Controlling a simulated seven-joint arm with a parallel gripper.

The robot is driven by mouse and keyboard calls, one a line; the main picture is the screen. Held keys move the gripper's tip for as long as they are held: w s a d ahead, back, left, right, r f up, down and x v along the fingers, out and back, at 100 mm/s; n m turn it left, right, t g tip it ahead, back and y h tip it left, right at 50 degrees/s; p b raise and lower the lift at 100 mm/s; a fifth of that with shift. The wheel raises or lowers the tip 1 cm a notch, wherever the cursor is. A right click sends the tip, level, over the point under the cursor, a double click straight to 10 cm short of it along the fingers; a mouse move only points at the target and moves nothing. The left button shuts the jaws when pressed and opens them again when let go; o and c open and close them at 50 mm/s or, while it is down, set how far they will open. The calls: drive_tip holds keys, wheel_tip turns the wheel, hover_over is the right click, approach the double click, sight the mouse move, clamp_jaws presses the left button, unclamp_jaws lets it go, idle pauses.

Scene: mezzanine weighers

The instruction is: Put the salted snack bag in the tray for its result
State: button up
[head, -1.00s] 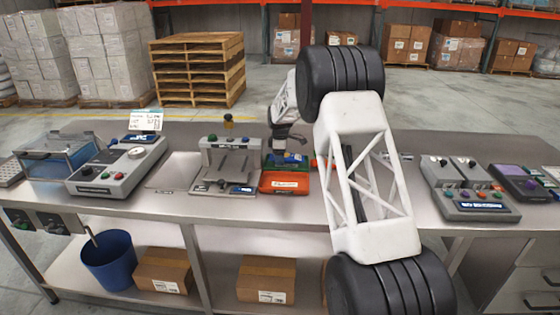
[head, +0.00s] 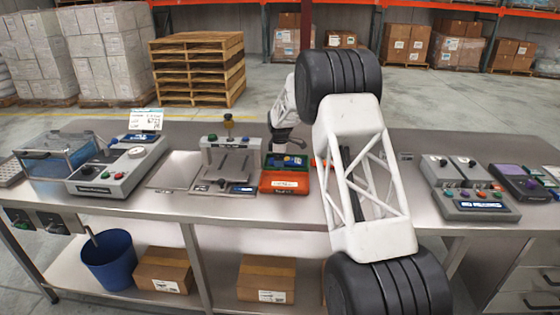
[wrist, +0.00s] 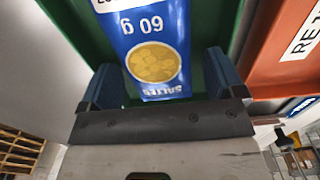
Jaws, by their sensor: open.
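The salted snack bag (wrist: 157,62) is blue with a yellow round picture and "60 g" print, upside down in the wrist view. It lies in the green tray (wrist: 72,32). My gripper (wrist: 160,82) is open, with one blue finger on each side of the bag's near end; I cannot tell whether they touch it. In the head view my gripper (head: 286,146) is over the green tray, and the bag (head: 294,161) shows as a small blue patch in it, partly hidden.
An orange-red tray (head: 284,188) with a white label adjoins the green tray's front. A grey press-like device (head: 225,160) stands to its left, then a weigher (head: 118,172) with a display. Another grey console (head: 470,190) stands to the right, beyond my arm.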

drive_tip(key=shift+r, duration=0.1)
wheel_tip(320, 180, up, 12)
idle(0.8)
drive_tip(key=shift+r, duration=0.1)
idle(0.6)
